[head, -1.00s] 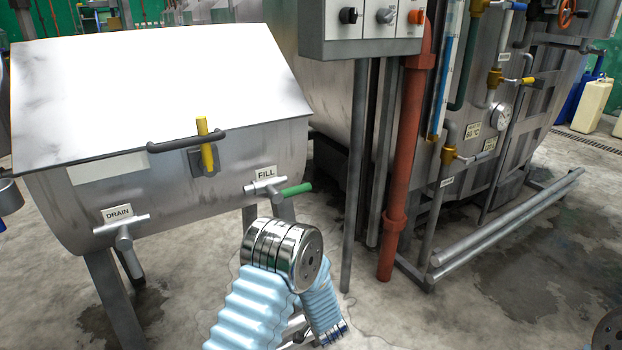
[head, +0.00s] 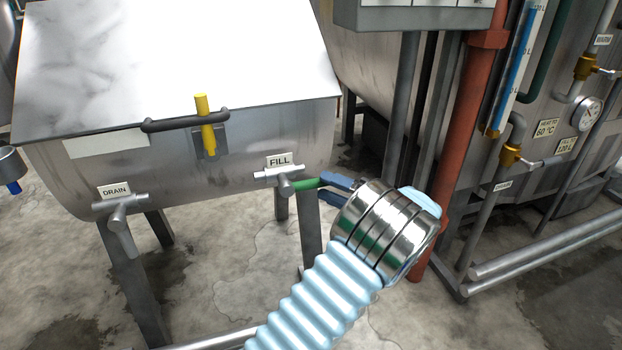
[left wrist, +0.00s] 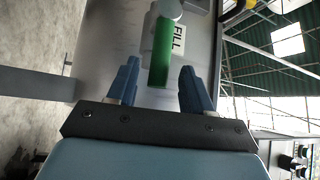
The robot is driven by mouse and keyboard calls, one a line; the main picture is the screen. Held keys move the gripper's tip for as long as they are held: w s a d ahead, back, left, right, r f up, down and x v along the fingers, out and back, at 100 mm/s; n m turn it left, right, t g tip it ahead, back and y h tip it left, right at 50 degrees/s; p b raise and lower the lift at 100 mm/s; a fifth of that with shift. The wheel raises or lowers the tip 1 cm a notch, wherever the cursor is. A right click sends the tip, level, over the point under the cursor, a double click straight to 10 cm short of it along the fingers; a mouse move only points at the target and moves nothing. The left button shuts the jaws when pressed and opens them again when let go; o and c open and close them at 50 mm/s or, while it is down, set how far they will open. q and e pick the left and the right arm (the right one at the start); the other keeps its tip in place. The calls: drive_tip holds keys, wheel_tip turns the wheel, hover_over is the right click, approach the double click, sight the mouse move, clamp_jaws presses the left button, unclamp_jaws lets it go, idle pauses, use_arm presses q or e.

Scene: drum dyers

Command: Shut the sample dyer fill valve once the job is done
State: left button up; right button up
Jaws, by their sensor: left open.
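The sample dyer (head: 270,130) is a steel tub with a sloped white lid, at the left in the head view. Its fill valve (head: 279,173) sits under the FILL label (head: 279,160). The valve's green handle (head: 306,183) points right, roughly along the valve body. My left gripper (head: 322,189) is open at the handle's free end, its blue fingers pointing left. In the left wrist view the green handle (left wrist: 161,55) reaches between the two open fingers (left wrist: 160,72), with gaps on both sides. My right gripper is not in view.
A drain valve (head: 122,213) is on the tub's lower left. A yellow lid latch (head: 206,125) and dark bar are on the tub front. A red pipe (head: 470,120) and a larger machine with gauge (head: 587,113) stand right. Wet concrete floor lies below.

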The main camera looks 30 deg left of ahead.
sight(310, 180)
use_arm(q)
drive_tip(key=a, duration=0.5)
drive_tip(key=shift+s+a+r, duration=0.2)
drive_tip(key=shift+s+r, duration=0.05)
drive_tip(key=shift+r, duration=0.1)
clamp_jaws()
